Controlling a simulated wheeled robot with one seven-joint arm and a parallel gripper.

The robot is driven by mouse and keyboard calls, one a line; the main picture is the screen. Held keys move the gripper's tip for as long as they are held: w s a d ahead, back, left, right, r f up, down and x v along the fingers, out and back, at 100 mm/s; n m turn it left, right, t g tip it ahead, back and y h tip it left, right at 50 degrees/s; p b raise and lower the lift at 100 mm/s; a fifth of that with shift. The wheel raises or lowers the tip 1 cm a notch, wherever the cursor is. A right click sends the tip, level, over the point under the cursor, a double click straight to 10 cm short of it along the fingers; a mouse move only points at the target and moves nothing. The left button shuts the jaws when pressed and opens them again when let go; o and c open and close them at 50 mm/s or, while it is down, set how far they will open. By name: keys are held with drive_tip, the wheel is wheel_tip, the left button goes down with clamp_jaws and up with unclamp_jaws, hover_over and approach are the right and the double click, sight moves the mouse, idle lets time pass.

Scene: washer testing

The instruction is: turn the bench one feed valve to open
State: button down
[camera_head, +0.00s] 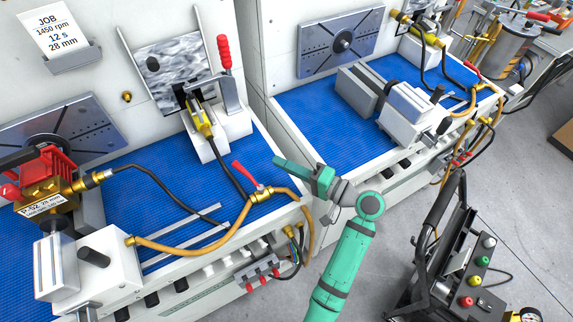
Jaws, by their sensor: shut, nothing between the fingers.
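A feed valve with a red lever (244,172) and a brass body (262,193) sits at the front right corner of the nearer bench, in line with an orange hose. Its lever points up and to the left, at an angle across the hose. My gripper (279,162) is shut and empty, with teal fingers pointing left. In the picture it is just right of and above the lever, with a small gap between them. I see no bench number, so I cannot tell from labels which bench is bench one.
A second red-levered valve (471,69) is on the farther bench. A red toggle clamp (224,52), a yellow tool (201,121) and a red-and-brass unit (48,178) stand on the nearer bench. A black cart with coloured buttons (474,281) is at the lower right. Grey floor lies between.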

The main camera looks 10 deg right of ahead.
sight(247, 175)
drive_tip(key=x, duration=0.5)
drive_tip(key=shift+s, duration=0.1)
drive_tip(key=a, duration=0.2)
drive_tip(key=s+a, duration=0.1)
drive_tip(key=shift+f, duration=0.3)
drive_tip(key=shift+s+a, duration=0.2)
drive_tip(key=shift+a, duration=0.25)
drive_tip(key=shift+a, duration=0.1)
